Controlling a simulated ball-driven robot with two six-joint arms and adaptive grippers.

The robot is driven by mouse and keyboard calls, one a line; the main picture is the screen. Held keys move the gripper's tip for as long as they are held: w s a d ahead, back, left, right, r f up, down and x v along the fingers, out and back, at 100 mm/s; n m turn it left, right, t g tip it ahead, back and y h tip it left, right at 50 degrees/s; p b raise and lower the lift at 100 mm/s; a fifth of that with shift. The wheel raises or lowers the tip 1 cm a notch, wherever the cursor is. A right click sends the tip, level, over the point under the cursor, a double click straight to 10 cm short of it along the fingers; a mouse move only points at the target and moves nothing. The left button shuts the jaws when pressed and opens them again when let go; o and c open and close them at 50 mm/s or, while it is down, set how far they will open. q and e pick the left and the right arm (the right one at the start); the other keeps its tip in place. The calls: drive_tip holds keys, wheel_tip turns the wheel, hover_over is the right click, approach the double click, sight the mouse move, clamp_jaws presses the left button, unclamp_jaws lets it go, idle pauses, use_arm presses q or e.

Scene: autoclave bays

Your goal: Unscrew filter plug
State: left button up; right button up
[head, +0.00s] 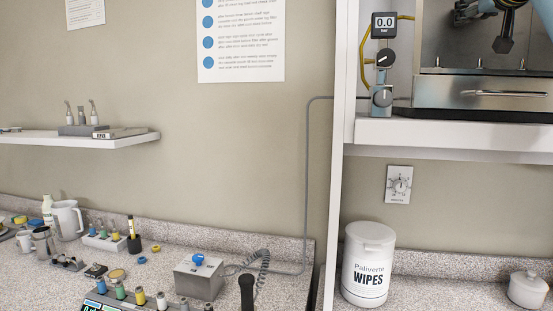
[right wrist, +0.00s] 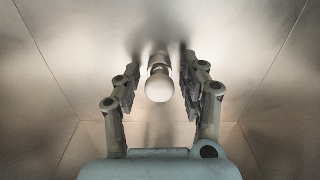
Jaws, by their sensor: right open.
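The filter plug (right wrist: 160,85) shows in the right wrist view as a pale round knob on a short metal neck against a metal wall. My right gripper (right wrist: 160,58) is open, with one finger on each side of the plug. Gaps show between the fingers and the knob. In the head view my right gripper (head: 466,13) is partly seen inside the metal chamber at the top right edge, and the plug cannot be made out there. My left gripper is in neither view.
Metal walls of the chamber (right wrist: 55,75) surround my right gripper. The autoclave bay stands on a white shelf (head: 450,134), beside a gauge reading 0.0 (head: 384,25). Below are a wipes tub (head: 368,265) and a timer dial (head: 398,184). The left counter holds a grey box (head: 199,277) and several small items.

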drive_tip(key=m+b, duration=0.1)
drive_tip(key=m, duration=0.3)
drive_tip(key=shift+f+m, duration=0.1)
drive_tip(key=shift+m, duration=0.2)
drive_tip(key=shift+m+b, duration=0.4)
drive_tip(key=shift+m, duration=0.5)
drive_tip(key=m+b, duration=0.1)
drive_tip(key=m, duration=0.2)
drive_tip(key=shift+m, duration=0.3)
drive_tip(key=m+b, duration=0.1)
drive_tip(key=m, duration=0.2)
drive_tip(key=m+b, duration=0.2)
drive_tip(key=m, duration=0.5)
drive_tip(key=shift+b, duration=0.4)
drive_tip(key=shift+c, duration=0.4)
